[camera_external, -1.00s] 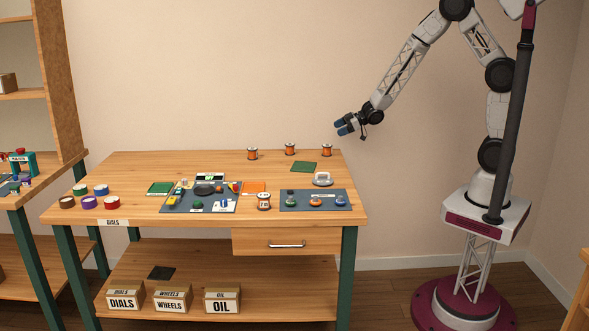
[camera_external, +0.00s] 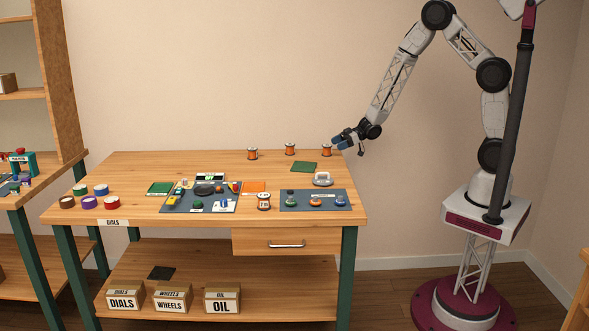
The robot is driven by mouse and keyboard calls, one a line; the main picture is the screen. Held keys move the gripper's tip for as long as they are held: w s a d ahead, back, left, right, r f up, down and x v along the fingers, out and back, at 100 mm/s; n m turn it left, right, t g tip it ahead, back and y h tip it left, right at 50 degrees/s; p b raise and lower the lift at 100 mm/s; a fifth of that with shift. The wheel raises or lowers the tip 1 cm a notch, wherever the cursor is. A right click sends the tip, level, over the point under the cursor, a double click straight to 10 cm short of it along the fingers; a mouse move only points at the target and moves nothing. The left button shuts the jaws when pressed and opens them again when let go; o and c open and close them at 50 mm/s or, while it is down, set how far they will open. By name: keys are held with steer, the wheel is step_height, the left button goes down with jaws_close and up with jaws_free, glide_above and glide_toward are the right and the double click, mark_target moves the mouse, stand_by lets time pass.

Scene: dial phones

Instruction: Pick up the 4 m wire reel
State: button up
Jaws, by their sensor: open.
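Three orange wire reels with pale ends stand upright along the back of the workbench: a left one (camera_external: 252,154), a middle one (camera_external: 290,149) and a right one (camera_external: 326,150). Another orange reel (camera_external: 264,201) stands near the front, beside the blue mats. Their lengths are too small to read, so I cannot tell which is the 4 m one.
The workbench (camera_external: 140,164) has clear wood at its back left. A green mat (camera_external: 304,167) and a small white device (camera_external: 323,179) lie in front of the right reel. Blue mats with small parts (camera_external: 176,208) (camera_external: 302,207) and tape rolls (camera_external: 101,190) occupy the front.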

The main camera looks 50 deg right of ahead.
mark_target(327, 149)
steer(key=shift+w+a+f, duration=0.25)
steer(key=shift+w+a, duration=0.1)
steer(key=shift+a, duration=0.15)
steer(key=shift+x, duration=2.55)
steer(key=shift+a+r, duration=0.1)
steer(key=shift+a, duration=0.05)
steer(key=c, duration=1.1)
